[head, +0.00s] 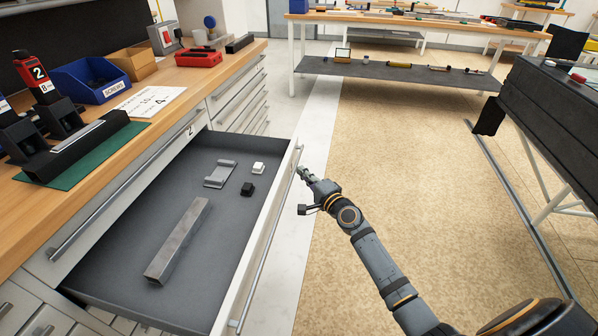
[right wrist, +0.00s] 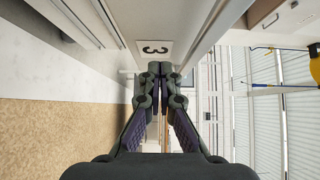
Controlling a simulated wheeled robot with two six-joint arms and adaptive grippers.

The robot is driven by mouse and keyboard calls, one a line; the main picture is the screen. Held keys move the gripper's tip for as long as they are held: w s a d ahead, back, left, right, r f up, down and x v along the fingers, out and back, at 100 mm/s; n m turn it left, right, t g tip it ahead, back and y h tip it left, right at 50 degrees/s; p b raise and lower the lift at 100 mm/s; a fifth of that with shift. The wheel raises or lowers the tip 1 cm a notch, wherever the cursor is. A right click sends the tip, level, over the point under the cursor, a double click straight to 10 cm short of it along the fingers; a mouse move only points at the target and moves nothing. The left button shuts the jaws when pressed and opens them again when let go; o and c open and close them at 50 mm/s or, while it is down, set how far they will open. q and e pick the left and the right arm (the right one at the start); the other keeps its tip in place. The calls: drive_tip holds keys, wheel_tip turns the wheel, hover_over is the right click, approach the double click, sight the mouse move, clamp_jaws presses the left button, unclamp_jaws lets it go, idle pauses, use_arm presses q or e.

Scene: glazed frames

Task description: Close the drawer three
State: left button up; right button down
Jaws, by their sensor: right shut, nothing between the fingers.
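Drawer three (head: 125,276) is pulled well out of the workbench cabinet in the head view. A long bar handle (head: 262,255) runs along its front. In the right wrist view a plate with a 3 (right wrist: 153,47) shows on the pale drawer front, just beyond my fingers. My right gripper (head: 302,172) is shut and empty, outside the drawer at the far end of its front; it also shows in the right wrist view (right wrist: 160,74). The fingertips are close to the front and handle; I cannot tell whether they touch. My left gripper is not in view.
The drawer holds a long grey bar (head: 178,240), a grey bracket (head: 220,174), a white block (head: 258,168) and a black block (head: 247,189). Above is a wooden worktop (head: 190,84) with bins and tools. Open floor lies to the right; a dark-topped table (head: 555,105) stands beyond.

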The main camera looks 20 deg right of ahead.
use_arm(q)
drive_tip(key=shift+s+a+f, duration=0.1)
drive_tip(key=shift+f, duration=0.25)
use_arm(e)
drive_tip(key=shift+w+a, duration=0.4)
drive_tip(key=shift+a, duration=0.25)
